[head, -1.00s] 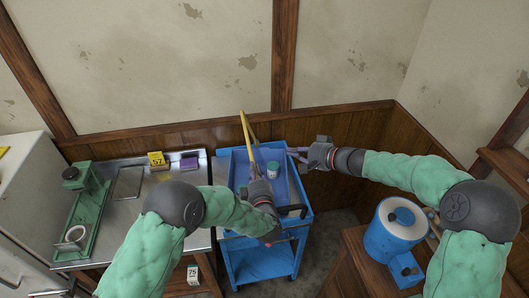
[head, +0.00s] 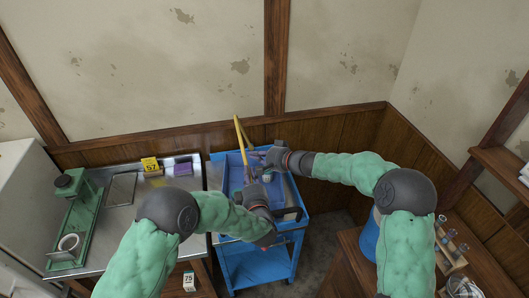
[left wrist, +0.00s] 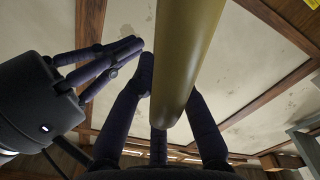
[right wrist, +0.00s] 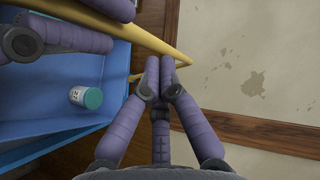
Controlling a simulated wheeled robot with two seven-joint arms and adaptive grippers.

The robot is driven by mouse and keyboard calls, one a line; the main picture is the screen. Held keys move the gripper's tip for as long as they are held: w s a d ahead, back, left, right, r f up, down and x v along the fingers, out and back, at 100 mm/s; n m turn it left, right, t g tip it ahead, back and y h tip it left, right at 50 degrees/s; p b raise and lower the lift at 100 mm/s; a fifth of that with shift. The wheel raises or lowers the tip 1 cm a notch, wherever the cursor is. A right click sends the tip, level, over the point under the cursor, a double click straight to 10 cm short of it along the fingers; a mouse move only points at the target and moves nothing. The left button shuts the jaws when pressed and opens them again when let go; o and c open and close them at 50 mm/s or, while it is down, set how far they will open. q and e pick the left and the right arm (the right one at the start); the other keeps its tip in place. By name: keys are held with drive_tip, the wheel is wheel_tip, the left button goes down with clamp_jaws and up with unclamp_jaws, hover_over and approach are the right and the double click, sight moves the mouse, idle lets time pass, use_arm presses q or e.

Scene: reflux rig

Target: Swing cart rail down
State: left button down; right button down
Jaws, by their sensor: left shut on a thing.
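The yellow cart rail (head: 241,134) stands up at a tilt from the blue cart (head: 221,171). It also shows in the left wrist view (left wrist: 185,50) and the right wrist view (right wrist: 145,38). My left gripper (head: 251,180) is over the cart tray and shut on the rail, which passes between its fingers in the left wrist view. My right gripper (head: 262,156) is above the cart, close to the right of the rail. Its fingertips (right wrist: 160,66) are together with nothing between them, beside the rail. Whether they touch it is unclear.
A jar with a teal lid (right wrist: 88,97) sits in the cart tray. A metal bench (head: 130,197) with a green stand (head: 78,215) is left of the cart. The wall is close behind. A wooden table with a test-tube rack (head: 449,259) is at right.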

use_arm(q)
drive_tip(key=shift+f, duration=0.1)
use_arm(e)
drive_tip(key=shift+s+a+f, duration=0.1)
drive_tip(key=shift+a+f, duration=0.05)
drive_tip(key=shift+a, duration=0.05)
drive_tip(key=shift+a, duration=0.1)
drive_tip(key=shift+s+a, duration=0.2)
drive_tip(key=shift+a, duration=0.3)
use_arm(q)
drive_tip(key=shift+d, duration=0.15)
use_arm(e)
drive_tip(key=shift+s+a+f, duration=0.15)
drive_tip(key=shift+a+f, duration=0.05)
drive_tip(key=shift+a, duration=0.05)
use_arm(q)
drive_tip(key=c, duration=1.2)
unclamp_jaws()
drive_tip(key=shift+c, duration=0.2)
use_arm(e)
drive_tip(key=shift+d, duration=0.1)
